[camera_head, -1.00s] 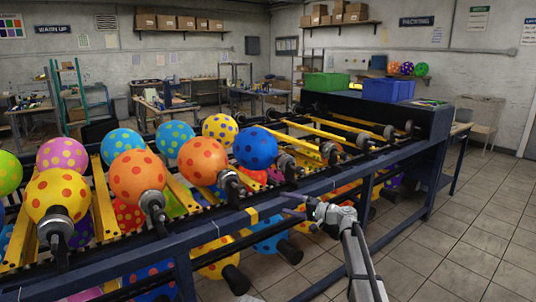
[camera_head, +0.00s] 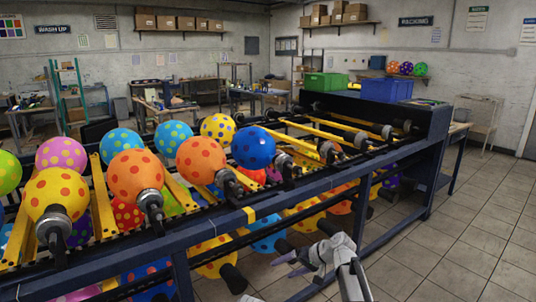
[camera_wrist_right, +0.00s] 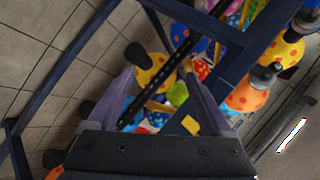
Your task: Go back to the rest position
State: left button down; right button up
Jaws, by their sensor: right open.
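My right gripper (camera_head: 288,264) is low in front of the machine's near side, below the top rail, in the head view. Its two fingers also show in the right wrist view (camera_wrist_right: 163,95), spread apart with nothing between them. The fingers point toward the machine frame and the balloons on its lower level. My left gripper is not in view.
The printing machine's dark blue frame (camera_head: 215,232) holds several dotted balloons, including an orange one (camera_head: 136,175) and a blue one (camera_head: 253,148). A blue crate (camera_head: 388,89) and a green crate (camera_head: 326,84) sit on its far end. Tiled floor (camera_head: 440,250) is clear at the right.

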jog(key=s+d+f+g+h, duration=0.1)
jog(key=s+d+f+h, duration=0.2)
jog(key=s, duration=0.5)
jog(key=s+d+f+n+g+h, duration=0.1)
jog(key=s+d+f+h, duration=0.2)
jog(key=s, duration=0.5)
jog(key=s+d+f+g+h, duration=0.1)
jog(key=s+d+h, duration=0.2)
jog(key=s+d, duration=0.35)
jog(key=s+a+n+g+h, duration=0.1)
jog(key=s+a+n, duration=0.4)
jog(key=a, duration=0.8)
notch_tip(320, 180, up, 16)
jog(key=s+m+p, duration=0.1)
jog(key=p, duration=1.4)
jog(key=shift+d+f+p, duration=0.25)
jog(key=shift+p, duration=0.1)
